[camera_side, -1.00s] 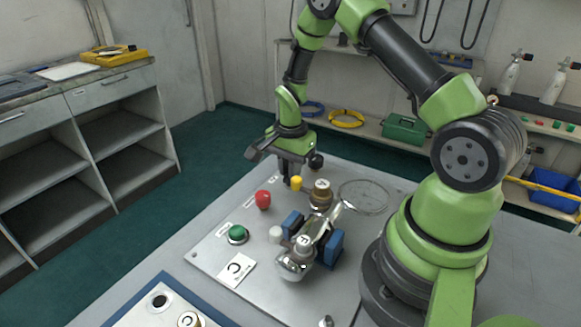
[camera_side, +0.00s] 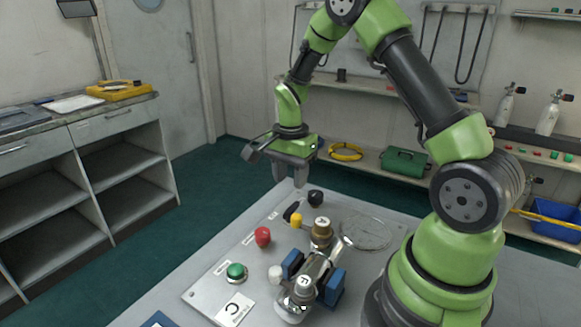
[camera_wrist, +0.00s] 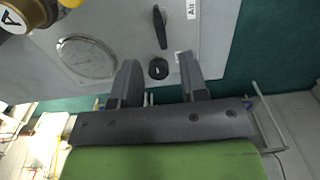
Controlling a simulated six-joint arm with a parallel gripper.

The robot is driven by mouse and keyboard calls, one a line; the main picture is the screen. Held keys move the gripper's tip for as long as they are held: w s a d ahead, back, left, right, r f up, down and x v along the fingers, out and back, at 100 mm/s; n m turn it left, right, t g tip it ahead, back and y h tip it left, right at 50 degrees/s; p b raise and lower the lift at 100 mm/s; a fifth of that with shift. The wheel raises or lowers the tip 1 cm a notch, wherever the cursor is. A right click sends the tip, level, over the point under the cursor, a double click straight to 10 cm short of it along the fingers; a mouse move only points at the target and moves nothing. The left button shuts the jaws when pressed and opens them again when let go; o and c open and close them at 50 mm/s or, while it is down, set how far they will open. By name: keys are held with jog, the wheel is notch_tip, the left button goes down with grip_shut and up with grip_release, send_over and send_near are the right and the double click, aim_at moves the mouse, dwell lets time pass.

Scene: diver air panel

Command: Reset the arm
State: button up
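My gripper (camera_side: 289,184) hangs above the far end of the grey panel (camera_side: 213,289), clear of it, fingers down. In the wrist view its two dark fingers (camera_wrist: 160,75) stand apart with nothing held between them. A round black knob (camera_side: 315,197) sits on the panel below; in the wrist view this knob (camera_wrist: 158,68) appears in the gap between the fingers. A black lever (camera_side: 292,211) lies beside a yellow knob (camera_side: 296,220). A red knob (camera_side: 262,237), a green button (camera_side: 236,270) and a white knob (camera_side: 275,273) follow toward the near side.
A silver fitting (camera_side: 303,291) lies between blue blocks (camera_side: 331,288) on the panel. A brass valve (camera_side: 321,232) and a round gauge (camera_side: 366,231) stand behind it. Shelves (camera_side: 130,150) are at left. Air around my gripper is free.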

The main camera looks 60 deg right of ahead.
jog(key=shift+r, duration=1.2)
jog(key=s+a+r+n+t, duration=0.2)
jog(key=s+a+r+n, duration=0.25)
jog(key=r, duration=0.35)
jog(key=s+a+r+n+t, duration=0.35)
jog(key=a+r, duration=0.25)
jog(key=r, duration=0.2)
jog(key=s+a+r+n+t+y, duration=0.1)
jog(key=s+a+n, duration=0.2)
jog(key=s+n, duration=0.2)
jog(key=s, duration=0.2)
jog(key=shift+s+a+r+n+y, duration=0.2)
jog(key=shift+s+a+n+y, duration=0.15)
jog(key=shift+n+y, duration=0.05)
jog(key=shift+t, duration=0.25)
